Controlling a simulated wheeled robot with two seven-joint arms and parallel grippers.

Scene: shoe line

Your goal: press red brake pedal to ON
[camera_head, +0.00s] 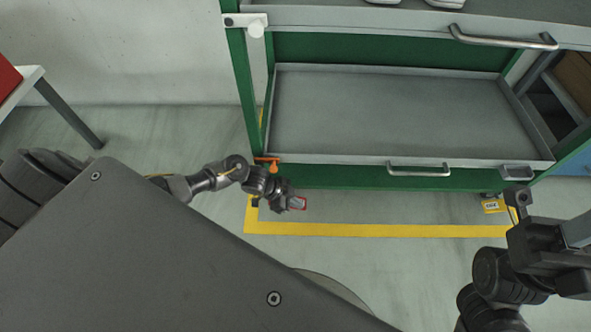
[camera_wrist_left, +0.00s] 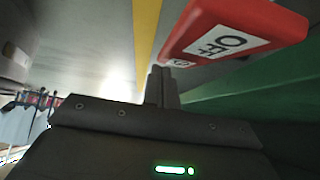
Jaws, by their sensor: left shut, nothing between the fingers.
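The red brake pedal (camera_wrist_left: 262,22) fills the upper right of the left wrist view, with a white OFF label on its upper face and a smaller white label on its near edge. In the head view the pedal (camera_head: 302,203) is a small red piece low at the cart's front left corner, partly hidden by my left gripper (camera_head: 284,203). In the left wrist view the fingers of my left gripper (camera_wrist_left: 162,83) are shut and empty, just beside the pedal's near edge; contact cannot be told. My right gripper (camera_head: 517,202) is at the right, its fingers unclear.
The green cart's grey lower tray (camera_head: 400,115) stands above the pedal area, with a handle (camera_head: 419,171) on its front. An orange piece (camera_head: 268,160) is at the cart's left post. A yellow floor line (camera_head: 380,230) runs in front. A white table (camera_head: 25,85) stands at the left.

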